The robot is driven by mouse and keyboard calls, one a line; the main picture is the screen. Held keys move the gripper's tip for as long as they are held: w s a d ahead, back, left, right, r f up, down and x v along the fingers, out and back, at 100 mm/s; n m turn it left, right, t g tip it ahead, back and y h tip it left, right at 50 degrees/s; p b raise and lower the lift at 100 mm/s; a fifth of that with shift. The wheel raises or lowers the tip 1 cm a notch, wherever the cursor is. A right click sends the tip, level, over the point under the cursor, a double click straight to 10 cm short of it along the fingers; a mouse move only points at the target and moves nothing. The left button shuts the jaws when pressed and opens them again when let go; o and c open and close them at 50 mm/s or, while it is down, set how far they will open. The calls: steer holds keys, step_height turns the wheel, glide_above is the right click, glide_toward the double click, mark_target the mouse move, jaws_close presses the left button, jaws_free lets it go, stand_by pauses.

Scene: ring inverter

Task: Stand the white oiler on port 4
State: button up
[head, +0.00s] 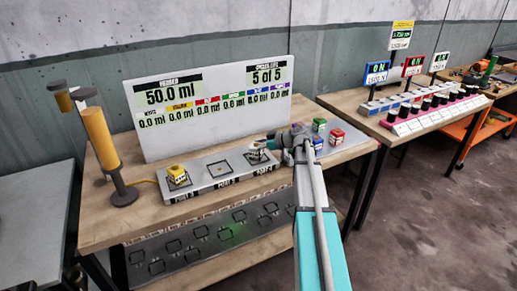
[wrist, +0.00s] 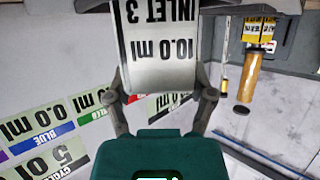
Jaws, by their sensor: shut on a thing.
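The white oiler (head: 257,151) is held at the tip of my gripper (head: 270,143), over the right part of the grey port strip (head: 199,190). I cannot tell whether it touches the strip. In the wrist view my gripper (wrist: 160,95) is shut on the white oiler (wrist: 160,62), whose face reads "INLET 3" and "10.0 ml" upside down. A yellow oiler (head: 177,173) stands on the left port of the strip. The square port (head: 218,168) between the two is empty. The number of the port under the white oiler is not clearly readable.
Green (head: 319,124), red (head: 337,135) and blue (head: 318,143) oilers stand to the right of my gripper. A white display board (head: 215,130) rises behind the strip. An orange cylinder on a stand (head: 101,138) is at the left. Another bench (head: 400,135) is at the right.

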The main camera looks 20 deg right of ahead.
steer(key=shift+f, duration=0.2)
steer(key=o, duration=1.1)
steer(key=shift+o, duration=0.2)
steer(key=shift+r, duration=0.2)
steer(key=shift+s+d+r+p, duration=0.3)
steer(key=shift+s+d+p, duration=0.05)
steer(key=p+v, duration=0.4)
steer(key=v, duration=0.7)
